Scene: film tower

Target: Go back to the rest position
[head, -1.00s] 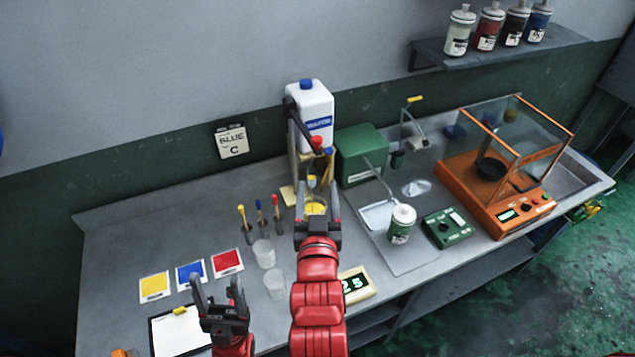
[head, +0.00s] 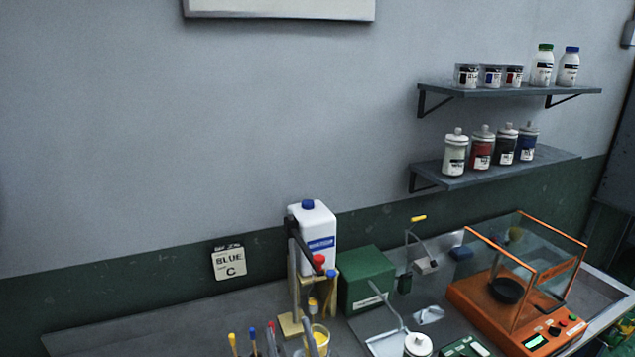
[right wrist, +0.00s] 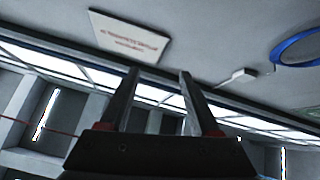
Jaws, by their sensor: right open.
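My right gripper (right wrist: 158,72) is open and empty in the right wrist view. Its two dark fingers stand apart and point up toward the ceiling. In the head view only a small grey piece, likely a fingertip of my right gripper, shows at the bottom edge in front of the beaker with yellow content (head: 320,336). My left gripper is not in view.
The bench (head: 130,325) holds a white bottle (head: 318,240), a green box (head: 366,278), an orange glass-sided balance (head: 490,318), a lidded jar (head: 418,345) and colour-tipped sticks (head: 253,338). Two wall shelves (head: 500,172) carry bottles. The bench's left part looks clear.

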